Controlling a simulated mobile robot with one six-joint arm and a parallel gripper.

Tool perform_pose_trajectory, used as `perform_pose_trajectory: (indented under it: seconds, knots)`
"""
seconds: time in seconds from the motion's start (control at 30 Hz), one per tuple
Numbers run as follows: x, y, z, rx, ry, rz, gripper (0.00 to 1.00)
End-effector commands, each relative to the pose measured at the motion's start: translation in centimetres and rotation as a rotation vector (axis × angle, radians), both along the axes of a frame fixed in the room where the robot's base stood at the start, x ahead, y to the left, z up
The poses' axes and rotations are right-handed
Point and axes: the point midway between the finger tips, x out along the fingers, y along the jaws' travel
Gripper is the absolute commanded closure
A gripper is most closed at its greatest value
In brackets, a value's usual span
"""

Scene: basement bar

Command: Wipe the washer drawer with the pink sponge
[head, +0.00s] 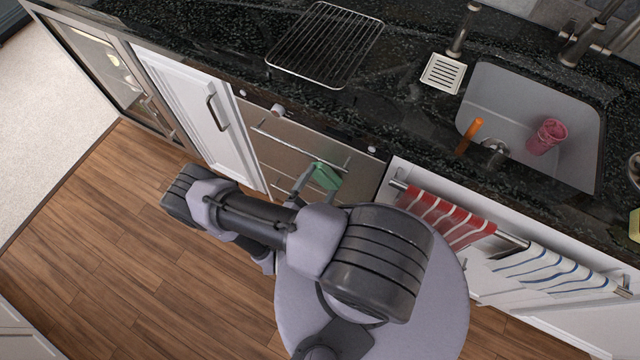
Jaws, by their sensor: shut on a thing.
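The washer drawer is most likely the steel drawer front (285,165) under the dark counter, with a long bar handle and a knob at its top left. My gripper (318,181) is in front of it, shut on a green block that looks like a sponge (327,175). The green block is at the right part of the drawer front; I cannot tell whether it touches. The fingers are partly hidden by my arm, which also covers the drawer's lower part. I see no pink sponge; the pink thing (547,137) in the sink looks like a cup.
A wire rack (326,45) lies on the dark counter (215,40). An orange item (469,137) leans at the front edge of the sink (500,95). Red-striped (445,215) and blue-striped towels (550,268) hang right of the drawer. The wooden floor (90,230) at left is clear.

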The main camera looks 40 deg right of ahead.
Motion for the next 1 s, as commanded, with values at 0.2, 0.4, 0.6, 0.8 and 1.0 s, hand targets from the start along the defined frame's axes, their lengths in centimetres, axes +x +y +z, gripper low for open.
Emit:
perform_pose_trajectory:
  seconds: [0.2, 0.4, 0.6, 0.8, 1.0]
  knots:
    - [2.4, 1.0, -0.3, 0.004, -0.003, 0.001, 0.53]
    - [3.7, 1.6, -0.1, 0.005, -0.002, 0.003, 0.53]
    - [5.6, 2.1, -0.3, 0.007, -0.004, 0.003, 0.53]
    - [7.3, 2.6, -0.2, 0.007, -0.003, 0.004, 0.53]
    - [7.4, 2.6, -0.1, 0.007, -0.002, 0.004, 0.53]
